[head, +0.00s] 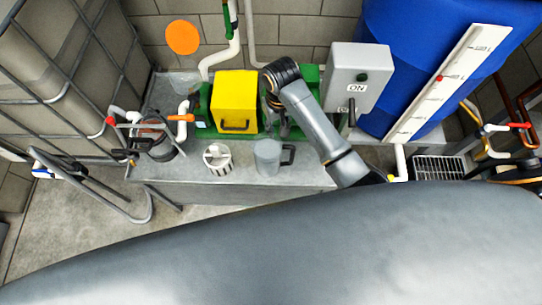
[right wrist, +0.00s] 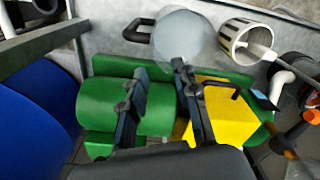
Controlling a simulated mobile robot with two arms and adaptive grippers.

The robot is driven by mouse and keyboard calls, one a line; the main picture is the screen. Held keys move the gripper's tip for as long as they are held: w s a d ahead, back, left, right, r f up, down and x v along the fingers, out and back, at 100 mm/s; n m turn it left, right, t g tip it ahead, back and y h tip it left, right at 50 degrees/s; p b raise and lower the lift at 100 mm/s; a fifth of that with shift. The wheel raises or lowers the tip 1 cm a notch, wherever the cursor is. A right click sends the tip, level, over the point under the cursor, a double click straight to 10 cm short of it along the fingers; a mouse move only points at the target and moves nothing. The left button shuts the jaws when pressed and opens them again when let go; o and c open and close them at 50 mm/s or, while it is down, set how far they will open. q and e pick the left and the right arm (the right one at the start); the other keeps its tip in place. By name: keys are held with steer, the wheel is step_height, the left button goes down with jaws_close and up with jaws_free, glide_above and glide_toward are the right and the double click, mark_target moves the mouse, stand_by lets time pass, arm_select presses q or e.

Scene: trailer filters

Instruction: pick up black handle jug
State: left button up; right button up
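The jug (head: 267,158) is a translucent grey cup with a black handle on its right side. It stands upright near the front edge of the grey bench in the head view. In the right wrist view the jug (right wrist: 184,38) is at the top middle, its handle (right wrist: 138,31) to the left. My right gripper (head: 277,113) is above the green and yellow unit, behind the jug and apart from it. In the right wrist view its two fingers (right wrist: 158,72) are spread with nothing between them. My left gripper is not in view.
A white slotted basket (head: 218,158) stands left of the jug. Behind are a yellow box (head: 234,101) with a black handle and a grey ON switch box (head: 357,78). A blue tank (head: 430,50) is at the right. Hoses and pipes crowd the bench's left end.

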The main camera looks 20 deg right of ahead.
mark_target(279, 148)
step_height(279, 148, down, 8)
steer(key=shift+s, duration=0.1)
steer(key=shift+s+d+f, duration=0.1)
steer(key=shift+d+f, duration=0.05)
steer(key=shift+f, duration=1.2)
steer(key=shift+d+f, duration=0.1)
steer(key=shift+f, duration=1.2)
jaws_close()
steer(key=shift+r, duration=0.1)
